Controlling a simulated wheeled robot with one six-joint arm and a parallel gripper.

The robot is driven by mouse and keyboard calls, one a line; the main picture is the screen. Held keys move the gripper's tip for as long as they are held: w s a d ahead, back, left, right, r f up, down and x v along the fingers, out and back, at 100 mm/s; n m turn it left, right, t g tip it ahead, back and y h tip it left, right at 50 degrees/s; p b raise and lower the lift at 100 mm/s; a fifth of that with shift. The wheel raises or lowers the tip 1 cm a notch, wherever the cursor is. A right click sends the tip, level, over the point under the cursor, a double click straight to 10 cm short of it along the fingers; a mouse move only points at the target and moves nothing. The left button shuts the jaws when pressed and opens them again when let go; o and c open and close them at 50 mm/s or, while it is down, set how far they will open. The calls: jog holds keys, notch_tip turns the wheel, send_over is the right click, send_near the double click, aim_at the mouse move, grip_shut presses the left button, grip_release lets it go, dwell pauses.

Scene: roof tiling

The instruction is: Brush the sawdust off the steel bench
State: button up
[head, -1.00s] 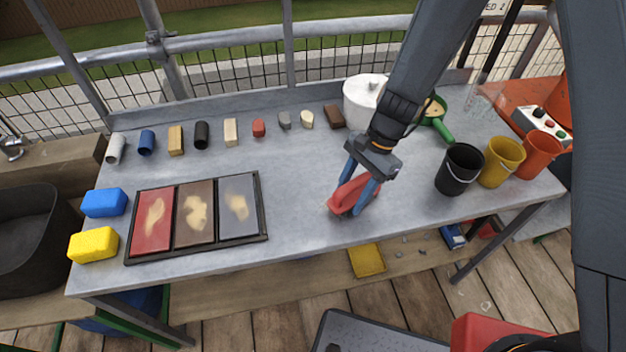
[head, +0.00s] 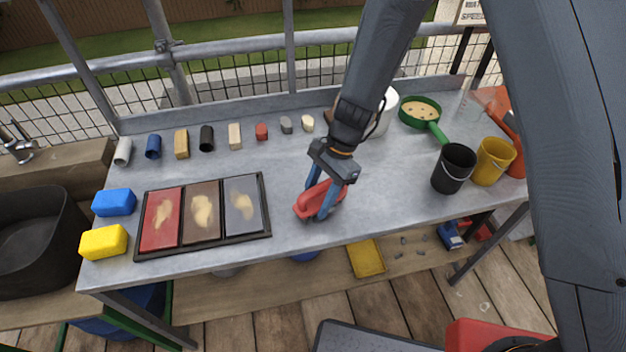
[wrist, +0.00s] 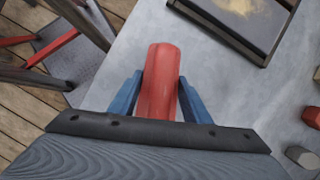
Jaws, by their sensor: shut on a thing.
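My gripper (head: 322,198) has its blue fingers shut on a red tool (head: 312,203), seemingly a brush, over the front middle of the grey steel bench (head: 290,175). The tool's rounded red top shows between the fingers in the wrist view (wrist: 160,85); its underside is hidden, and I cannot tell whether it touches the bench. To its left is a black-framed tray (head: 202,244) with red, brown and grey panels, each bearing a pale tan patch like sawdust (head: 243,204). The bare steel around the tool shows no clear sawdust.
Blue (head: 114,202) and yellow (head: 104,242) sponges lie at the left end. Several small blocks line the back. A white pot (head: 385,110), green pan (head: 420,111), black bucket (head: 453,168) and yellow bucket (head: 493,160) stand right. The bench between tray and buckets is mostly clear.

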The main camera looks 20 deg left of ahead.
aim_at(318, 188)
notch_tip(318, 188, up, 3)
jog(key=shift+f+p, duration=0.1)
jog(key=shift+p, duration=0.65)
jog(key=shift+s+r+p, duration=0.1)
jog(key=shift+r+p, duration=0.2)
jog(key=shift+r, duration=0.05)
jog(key=shift+r+p, duration=1.85)
jog(key=shift+r, duration=0.6)
jog(key=shift+f, duration=0.1)
